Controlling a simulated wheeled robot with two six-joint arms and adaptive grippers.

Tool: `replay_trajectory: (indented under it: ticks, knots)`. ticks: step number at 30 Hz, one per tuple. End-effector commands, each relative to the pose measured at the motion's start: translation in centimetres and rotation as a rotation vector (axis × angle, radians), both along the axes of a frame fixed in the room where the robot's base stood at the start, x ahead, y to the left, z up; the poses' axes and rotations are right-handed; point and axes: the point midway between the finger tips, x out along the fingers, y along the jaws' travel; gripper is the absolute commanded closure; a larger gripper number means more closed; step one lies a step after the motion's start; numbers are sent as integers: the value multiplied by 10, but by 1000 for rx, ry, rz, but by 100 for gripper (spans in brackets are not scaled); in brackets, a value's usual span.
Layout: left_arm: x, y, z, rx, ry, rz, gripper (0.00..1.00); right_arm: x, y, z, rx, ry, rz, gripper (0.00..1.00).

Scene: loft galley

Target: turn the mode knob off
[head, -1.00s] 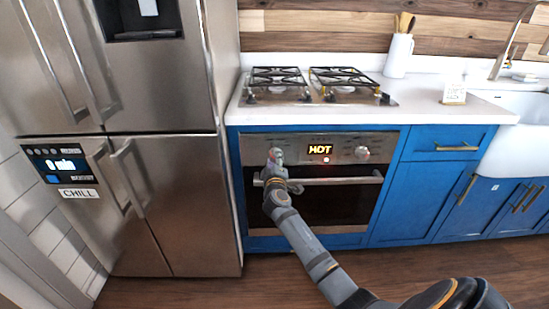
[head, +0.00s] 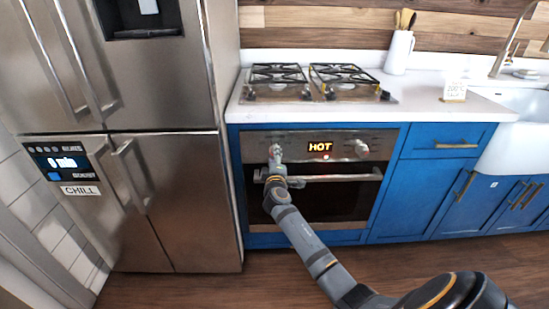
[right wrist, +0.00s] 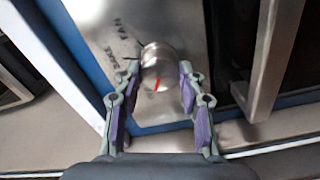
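The oven's front panel (head: 300,140) has a left knob (head: 275,150) and a right knob (head: 361,149); labels are too small to tell which is the mode knob. My right gripper (head: 274,163) is in front of the left knob. In the right wrist view a round metal knob (right wrist: 158,68) with a red mark, pointing toward the bottom of the picture, lies between the fingertips of my right gripper (right wrist: 159,77). The fingers are apart, one on each side, with small gaps visible. My left gripper is not in view.
A lit display (head: 320,147) reads HOT. The oven handle (head: 335,178) runs just below the panel, close to my right gripper. The gas hob (head: 310,92) is above on the white counter. A steel fridge (head: 170,200) stands at the left.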

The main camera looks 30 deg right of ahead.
Motion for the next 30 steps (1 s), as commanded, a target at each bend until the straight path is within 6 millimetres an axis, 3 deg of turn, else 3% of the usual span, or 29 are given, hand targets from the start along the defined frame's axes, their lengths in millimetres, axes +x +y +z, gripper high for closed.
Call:
replay_trajectory:
  ticks: [1,4,14,30]
  knots:
    - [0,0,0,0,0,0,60,0,0,-1,1,2,1,52]
    - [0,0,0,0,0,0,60,0,0,-1,1,0,0,39]
    - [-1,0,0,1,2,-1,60,-2,2,0,2,-1,1,39]
    - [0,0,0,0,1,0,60,-94,58,-1,4,1,1,39]
